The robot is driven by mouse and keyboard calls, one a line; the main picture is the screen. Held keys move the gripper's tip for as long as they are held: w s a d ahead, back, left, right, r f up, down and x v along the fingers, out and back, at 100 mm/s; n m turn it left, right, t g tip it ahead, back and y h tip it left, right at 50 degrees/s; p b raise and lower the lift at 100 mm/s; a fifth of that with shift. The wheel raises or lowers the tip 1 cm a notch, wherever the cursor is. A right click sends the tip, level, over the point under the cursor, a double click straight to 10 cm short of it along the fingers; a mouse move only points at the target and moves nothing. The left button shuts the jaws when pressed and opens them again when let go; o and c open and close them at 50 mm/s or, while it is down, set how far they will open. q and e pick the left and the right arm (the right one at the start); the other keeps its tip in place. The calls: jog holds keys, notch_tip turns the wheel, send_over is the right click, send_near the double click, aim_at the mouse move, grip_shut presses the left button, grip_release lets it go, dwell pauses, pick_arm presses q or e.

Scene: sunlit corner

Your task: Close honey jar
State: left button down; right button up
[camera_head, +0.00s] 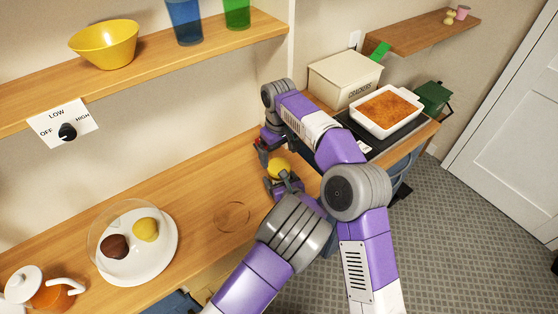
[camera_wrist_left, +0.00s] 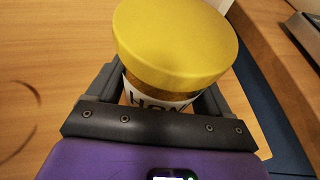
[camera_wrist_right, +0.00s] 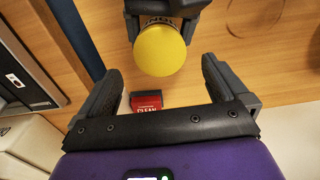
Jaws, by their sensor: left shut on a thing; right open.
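The honey jar (camera_wrist_left: 160,98) has a yellow lid (camera_wrist_left: 175,40) on top and a white label, partly hidden. I cannot tell whether the lid is fully tightened. My left gripper (camera_head: 283,184) is shut around the jar's body, with a finger on each side, below the lid. The lid also shows in the head view (camera_head: 279,167) and the right wrist view (camera_wrist_right: 160,50). My right gripper (camera_head: 268,143) is open and empty beside the lid, apart from it. In the right wrist view its fingers are spread, with the lid seen beyond the gap between them.
A red box (camera_wrist_right: 146,101) stands near my right gripper. A cracker box (camera_head: 340,80) and a baking dish (camera_head: 384,122) stand at the right. A shelf is above.

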jog(key=shift+r, duration=0.95)
pick_arm(q)
grip_release()
jog(key=shift+s+d, duration=0.1)
